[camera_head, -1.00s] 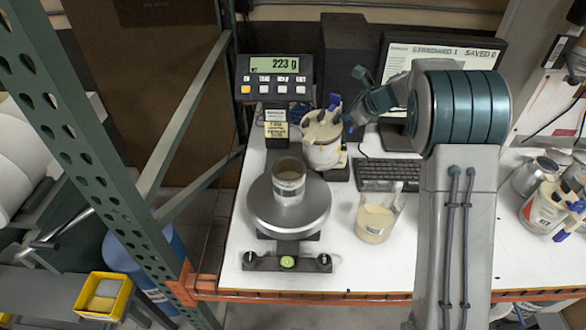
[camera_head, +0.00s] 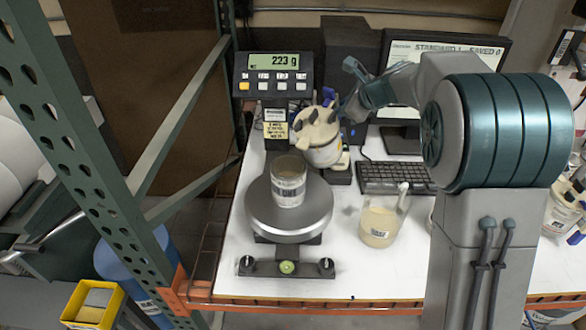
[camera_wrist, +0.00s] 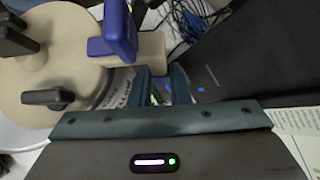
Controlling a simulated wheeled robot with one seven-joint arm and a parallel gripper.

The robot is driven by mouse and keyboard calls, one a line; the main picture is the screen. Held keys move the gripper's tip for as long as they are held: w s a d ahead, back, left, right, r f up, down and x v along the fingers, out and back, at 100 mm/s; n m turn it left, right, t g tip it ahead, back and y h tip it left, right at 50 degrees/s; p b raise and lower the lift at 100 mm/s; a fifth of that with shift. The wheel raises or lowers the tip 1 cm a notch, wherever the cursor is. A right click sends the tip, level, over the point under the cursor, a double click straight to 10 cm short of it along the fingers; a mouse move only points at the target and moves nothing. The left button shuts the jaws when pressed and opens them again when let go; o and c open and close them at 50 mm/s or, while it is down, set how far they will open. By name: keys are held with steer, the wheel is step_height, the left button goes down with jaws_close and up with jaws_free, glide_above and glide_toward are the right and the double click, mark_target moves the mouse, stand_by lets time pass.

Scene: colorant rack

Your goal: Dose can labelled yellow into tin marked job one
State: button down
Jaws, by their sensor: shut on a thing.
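A can with a cream lid and dark knobs (camera_head: 322,148) is behind and to the right of the balance, tilted a little to the left. A small open tin (camera_head: 289,188) with a white label stands upright on the round balance pan (camera_head: 262,216). Its label is too small to read surely. The can is apart from the tin.
The balance display (camera_head: 275,62) reads 223 g. A clear jug with pale liquid (camera_head: 378,226) stands right of the balance. A keyboard (camera_head: 396,178) and monitor (camera_head: 440,55) are behind. A green rack post (camera_head: 85,160) stands at left. The bench front is mostly clear.

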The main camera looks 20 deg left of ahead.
mark_target(336, 99)
steer(key=shift+s+a+r+t+b, duration=0.15)
steer(key=shift+s+r+t+b, duration=0.25)
steer(key=shift+b, duration=0.6)
stand_by(0.5)
steer(key=shift+s+a+r+n+t+b, duration=0.15)
steer(key=shift+s+r+n+t+b, duration=0.1)
steer(key=shift+s+r, duration=0.4)
steer(key=shift+s+a+r+n+t+b, duration=0.15)
steer(key=shift+s+r+n+t, duration=0.15)
steer(key=shift+r, duration=0.55)
stand_by(5.0)
